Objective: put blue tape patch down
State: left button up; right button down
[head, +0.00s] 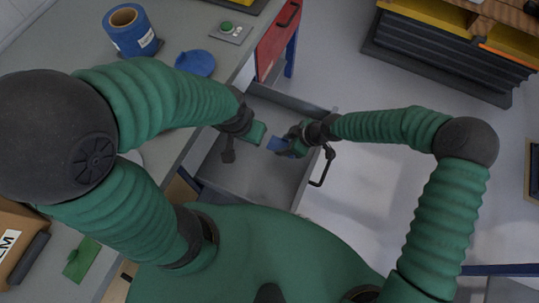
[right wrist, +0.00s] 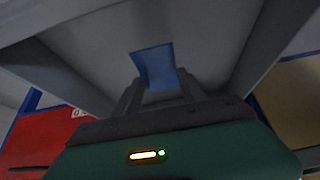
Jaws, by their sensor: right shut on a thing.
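The blue tape patch (head: 278,145) is a small flat blue piece held in my right gripper (head: 290,144) over the open grey drawer (head: 265,180). In the right wrist view the patch (right wrist: 155,67) sits between the two dark fingertips, with the pale drawer interior behind it. My right gripper is shut on it. My left gripper (head: 229,155) is over the left side of the drawer, near its edge. Its fingers are small and dark, and I cannot tell whether they are open.
The grey workbench holds a blue tape roll (head: 131,30), a round blue piece (head: 195,63) and a green button box (head: 231,30). A drawer handle (head: 322,168) sticks out at the right.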

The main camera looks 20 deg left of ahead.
aim_at(285, 159)
notch_tip(285, 159, down, 9)
jog(key=shift+d+f+b, duration=0.15)
jog(key=shift+f+b, duration=0.05)
jog(key=shift+b, duration=0.55)
jog(key=c, duration=0.7)
grip_release()
jog(key=shift+o, duration=0.2)
jog(key=shift+d+r, duration=0.1)
jog(key=p+v, duration=0.2)
jog(key=v, duration=1)
jog(key=shift+p, duration=0.35)
